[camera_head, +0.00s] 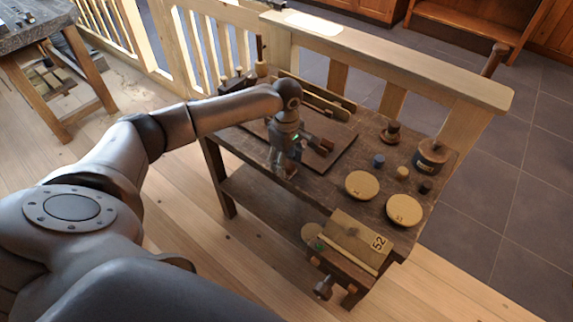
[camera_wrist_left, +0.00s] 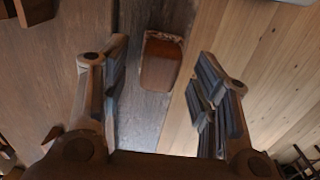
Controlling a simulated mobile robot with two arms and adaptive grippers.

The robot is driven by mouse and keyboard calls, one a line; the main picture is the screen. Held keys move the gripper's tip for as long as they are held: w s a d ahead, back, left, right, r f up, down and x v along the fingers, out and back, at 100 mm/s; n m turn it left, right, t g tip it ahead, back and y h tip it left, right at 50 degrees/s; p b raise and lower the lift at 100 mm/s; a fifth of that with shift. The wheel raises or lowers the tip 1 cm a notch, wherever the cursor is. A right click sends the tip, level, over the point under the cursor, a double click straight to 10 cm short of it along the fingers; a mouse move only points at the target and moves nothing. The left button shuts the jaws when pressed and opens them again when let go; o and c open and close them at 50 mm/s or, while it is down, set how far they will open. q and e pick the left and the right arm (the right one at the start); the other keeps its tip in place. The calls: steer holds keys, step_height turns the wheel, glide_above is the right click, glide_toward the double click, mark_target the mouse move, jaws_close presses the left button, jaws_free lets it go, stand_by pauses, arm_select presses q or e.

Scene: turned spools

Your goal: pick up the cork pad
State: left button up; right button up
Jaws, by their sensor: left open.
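A reddish-brown block with rough ends, which may be the cork pad (camera_wrist_left: 161,62), lies on the grey wooden bench top near its edge in the left wrist view. My left gripper (camera_head: 306,160) is open above the bench's front left part in the head view. In the left wrist view its two fingers stand on either side of the block, with gaps between, and do not touch it. In the head view the block cannot be told apart behind the gripper. My right gripper is in neither view.
A tan block marked 52 (camera_head: 350,237) sits at the vise end. A wooden railing (camera_head: 400,62) runs behind.

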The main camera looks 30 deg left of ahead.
arm_select(q)
steer(key=shift+f, duration=0.7)
steer(key=c, duration=1)
steer(key=shift+w+r, duration=0.1)
steer(key=shift+r, duration=0.4)
step_height(320, 180, up, 2)
steer(key=shift+r+b, duration=0.15)
steer(key=shift+b, duration=0.5)
steer(key=s+d+r, duration=0.2)
steer(key=s+r, duration=0.1)
steer(key=s+d+r+b, duration=0.1)
steer(key=s+d+r, duration=0.2)
steer(key=s, duration=0.1)
steer(key=s+d+r+b, duration=0.1)
steer(key=s+d+r, duration=0.2)
steer(key=s, duration=0.1)
steer(key=shift+s+d+r, duration=0.2)
steer(key=shift+d+r, duration=0.05)
steer(key=shift+r, duration=0.15)
